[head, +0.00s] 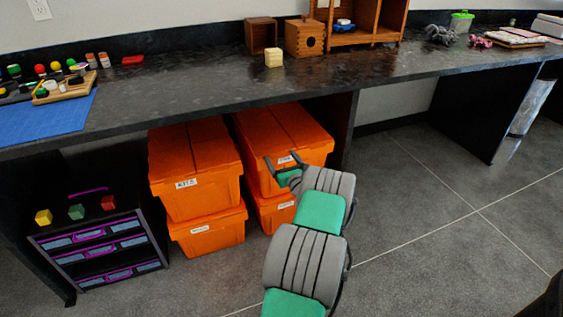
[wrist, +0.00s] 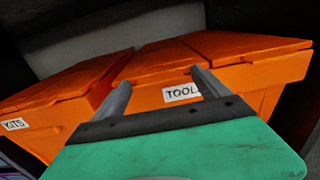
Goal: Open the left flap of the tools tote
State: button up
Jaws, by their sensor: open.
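The tools tote is the orange upper tote at the right of the stack, and its front wall (wrist: 152,97) bears a white label (wrist: 180,93) partly covered by a finger. It also shows in the head view (head: 315,156). Its left flap (wrist: 160,58) and right flap (wrist: 240,45) lie shut, meeting at a seam. In the head view the left flap (head: 256,135) is also flat. My gripper (wrist: 160,79) is open and empty, its fingers pointing at the tote's front near the label. In the head view my gripper (head: 281,158) overlaps the front edge; contact cannot be told.
The kits tote (head: 195,205) stands close on the left, also shut. Lower orange totes (head: 208,232) support both. The dark counter (head: 190,95) hangs above, with a dark panel (head: 347,130) on the right. A drawer unit (head: 105,250) stands left. Floor (head: 420,230) at right is clear.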

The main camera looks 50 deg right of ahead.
jog(key=shift+c, duration=0.4)
grip_shut()
dwell(0.6)
